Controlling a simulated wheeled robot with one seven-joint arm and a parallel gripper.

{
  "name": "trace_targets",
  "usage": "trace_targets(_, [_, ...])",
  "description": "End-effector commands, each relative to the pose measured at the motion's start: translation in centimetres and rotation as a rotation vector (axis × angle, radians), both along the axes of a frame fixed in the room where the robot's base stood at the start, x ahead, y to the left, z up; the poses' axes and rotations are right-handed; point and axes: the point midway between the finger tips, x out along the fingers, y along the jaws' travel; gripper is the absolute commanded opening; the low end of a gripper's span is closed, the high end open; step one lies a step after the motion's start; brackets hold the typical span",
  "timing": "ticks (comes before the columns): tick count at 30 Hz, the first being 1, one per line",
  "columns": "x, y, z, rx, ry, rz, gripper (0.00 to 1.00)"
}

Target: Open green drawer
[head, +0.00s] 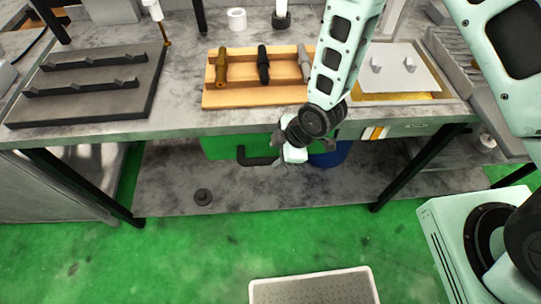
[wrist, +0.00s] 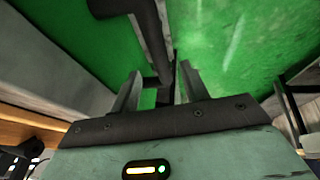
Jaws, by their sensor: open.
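The green drawer (head: 222,148) sits under the table top, and its front shows left of my gripper in the head view. Its black bar handle (head: 255,159) stands out from the front. My gripper (head: 281,160) is at the handle's right end, pointing down and left. In the wrist view my gripper (wrist: 160,88) is open, and the black handle (wrist: 153,38) runs down into the gap between its two fingers. I cannot tell whether a finger touches it. The drawer looks closed; my arm hides its right part.
The table (head: 180,122) carries a wooden tray (head: 215,99) with several tool-like parts and a dark rack (head: 90,98). A lower shelf (head: 240,192) holds a small black knob-like part (head: 202,197). A blue round thing (head: 330,155) is behind my gripper.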

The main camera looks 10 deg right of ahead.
Motion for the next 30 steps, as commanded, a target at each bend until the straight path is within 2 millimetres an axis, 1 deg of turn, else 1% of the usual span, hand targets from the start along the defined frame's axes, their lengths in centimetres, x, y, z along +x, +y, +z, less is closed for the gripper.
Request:
trace_targets(1, [0.1, 0.3, -0.7, 0.000, 0.002, 0.001, 0.45])
trace_targets(4, [0.4, 0.8, -2.1, -0.001, 0.002, 0.001, 0.45])
trace_targets(10, [0.8, 1.6, -3.9, -0.001, 0.001, 0.000, 0.45])
trace_targets(15, [0.9, 1.8, -4.4, -0.001, 0.000, 0.000, 0.45])
trace_targets(22, [1.0, 1.8, -4.4, 0.000, -0.001, 0.000, 0.45])
trace_targets(23, [1.0, 1.8, -4.4, 0.000, -0.001, 0.000, 0.37])
trace_targets(24, [1.0, 1.8, -4.4, 0.000, 0.000, 0.000, 0.26])
trace_targets(27, [1.0, 1.8, -4.4, 0.000, 0.000, 0.000, 0.00])
trace_targets(30, [1.0, 1.8, -4.4, 0.000, 0.000, 0.000, 0.00])
